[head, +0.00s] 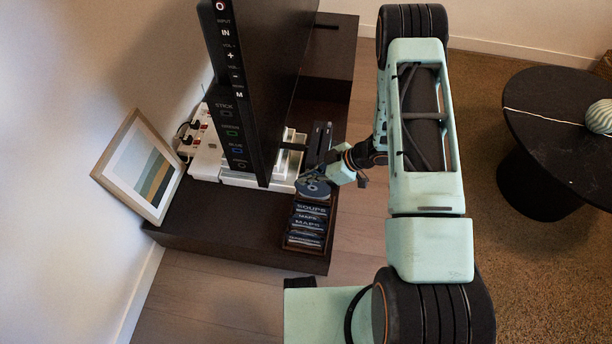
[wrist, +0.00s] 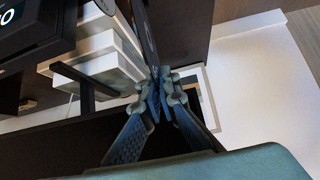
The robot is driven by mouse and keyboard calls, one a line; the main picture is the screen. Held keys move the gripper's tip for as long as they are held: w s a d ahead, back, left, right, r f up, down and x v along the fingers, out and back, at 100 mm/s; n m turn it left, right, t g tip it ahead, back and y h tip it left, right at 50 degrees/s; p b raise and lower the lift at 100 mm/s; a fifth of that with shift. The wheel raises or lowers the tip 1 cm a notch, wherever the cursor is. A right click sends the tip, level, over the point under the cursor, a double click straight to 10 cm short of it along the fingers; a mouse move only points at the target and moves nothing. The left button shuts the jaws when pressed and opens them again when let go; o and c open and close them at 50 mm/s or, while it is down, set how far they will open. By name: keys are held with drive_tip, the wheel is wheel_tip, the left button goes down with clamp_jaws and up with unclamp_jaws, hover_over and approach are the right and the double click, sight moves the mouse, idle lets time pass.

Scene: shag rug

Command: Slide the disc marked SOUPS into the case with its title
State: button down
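My gripper (head: 340,174) is shut on a round blue-grey disc (head: 313,187), held by its edge above the near end of the dark cabinet. In the wrist view the fingers (wrist: 166,88) close on the disc (wrist: 147,35), which shows as a thin dark edge. I cannot read the disc's marking. Just below the disc in the head view, a case titled SOUPS (head: 311,208) stands at the back of a row of dark cases. Behind the front ones MAPS (head: 307,224) can be read. The SOUPS case's opening is not clearly visible.
A dark tray (head: 286,244) holds the cases at the cabinet's (head: 215,226) front right. A television (head: 262,85) rises close behind the disc. White boxes (head: 236,180) and a framed picture (head: 142,168) stand left. A round black table (head: 560,115) is at right.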

drive_tip(key=shift+f+b, duration=1.05)
drive_tip(key=shift+f, duration=0.9)
wheel_tip(320, 180, down, 10)
drive_tip(key=b, duration=0.6)
drive_tip(key=shift+r, duration=0.15)
idle(3.3)
drive_tip(key=c, duration=2.1)
unclamp_jaws()
drive_tip(key=shift+r, duration=0.1)
drive_tip(key=v, duration=1.2)
